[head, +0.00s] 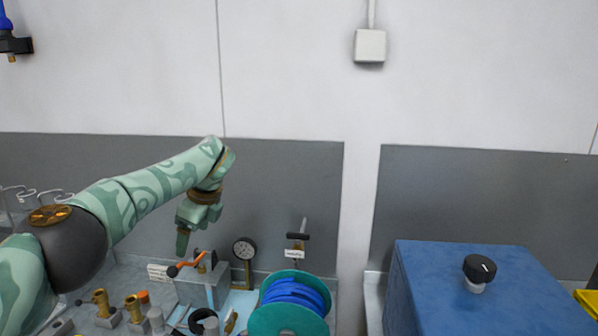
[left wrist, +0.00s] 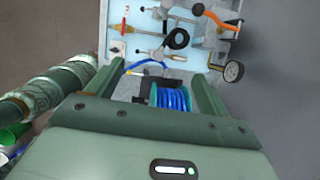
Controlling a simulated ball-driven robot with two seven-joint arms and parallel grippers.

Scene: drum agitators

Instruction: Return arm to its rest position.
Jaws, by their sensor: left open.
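My left arm (head: 150,190), pale green with darker swirls, reaches in from the left in the head view. Its gripper (head: 192,232) hangs downward above the back of the bench, in front of the grey wall panel. In the left wrist view the gripper's two fingers (left wrist: 158,80) stand wide apart with nothing held between them. Past the fingers show the bench items, with the blue hose reel (left wrist: 172,99) low between them. My right gripper is in neither view.
Below the gripper are an orange-handled valve (head: 188,264), a pressure gauge (head: 245,250), brass fittings (head: 133,308) and a teal reel of blue hose (head: 290,296). A blue cabinet (head: 450,290) with a black knob (head: 479,268) stands at right.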

